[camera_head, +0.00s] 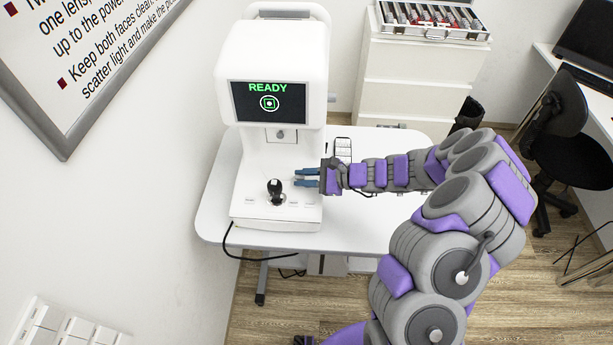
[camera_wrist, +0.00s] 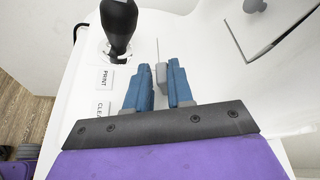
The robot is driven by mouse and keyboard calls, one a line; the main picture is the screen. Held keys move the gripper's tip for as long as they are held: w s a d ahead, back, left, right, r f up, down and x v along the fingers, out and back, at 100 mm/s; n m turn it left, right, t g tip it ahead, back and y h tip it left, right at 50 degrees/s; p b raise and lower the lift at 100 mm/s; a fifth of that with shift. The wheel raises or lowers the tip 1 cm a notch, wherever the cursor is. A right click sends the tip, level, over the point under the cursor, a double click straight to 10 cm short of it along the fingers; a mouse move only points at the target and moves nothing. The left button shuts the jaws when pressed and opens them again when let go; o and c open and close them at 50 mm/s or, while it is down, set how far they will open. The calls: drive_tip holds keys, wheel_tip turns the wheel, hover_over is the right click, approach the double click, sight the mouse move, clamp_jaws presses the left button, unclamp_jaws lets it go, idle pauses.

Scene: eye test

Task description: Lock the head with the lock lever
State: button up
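The white eye-test machine has an upper head (camera_head: 270,60) with a screen (camera_head: 269,102) that reads "READY" above a green symbol. Its white base (camera_head: 262,208) carries a black joystick (camera_head: 275,187), which also shows in the wrist view (camera_wrist: 118,25). My gripper (camera_head: 299,177) has two blue fingers and is at the right side of the base, right of the joystick. In the wrist view my gripper (camera_wrist: 161,80) is open. A small grey piece, apparently the lock lever (camera_wrist: 161,74), stands between the fingertips. I cannot tell whether either finger touches it.
The machine stands on a white table (camera_head: 375,215). Labelled buttons, such as PRINT (camera_wrist: 105,79), lie beside the joystick. A black cable (camera_head: 260,258) hangs over the table edge. A drawer cabinet (camera_head: 410,80) and a black chair (camera_head: 558,140) stand behind and right.

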drive_tip(key=shift+o, duration=1.4)
drive_tip(key=shift+a, duration=0.15)
drive_tip(key=p+v, duration=0.4)
drive_tip(key=v, duration=1.3)
drive_tip(key=shift+d, duration=0.2)
drive_tip(key=s+a+r+n+g+h, duration=0.3)
drive_tip(key=s+a+r+n, duration=0.25)
drive_tip(key=s, duration=0.25)
drive_tip(key=s+a+r+n+g+h, duration=0.25)
drive_tip(key=s+a+r+n, duration=0.2)
drive_tip(key=s+r, duration=0.3)
drive_tip(key=s+d+r+n+h, duration=0.1)
drive_tip(key=s+d+h, duration=0.3)
drive_tip(key=s, duration=0.5)
drive_tip(key=s+d+r+n+h, duration=0.1)
drive_tip(key=s+d+n+h, duration=0.2)
drive_tip(key=s+d, duration=0.3)
drive_tip(key=s+h, duration=0.1)
drive_tip(key=s, duration=0.2)
drive_tip(key=shift+d+r+n+t, duration=0.25)
drive_tip(key=shift+d+n+t, duration=0.1)
drive_tip(key=shift+n, duration=0.05)
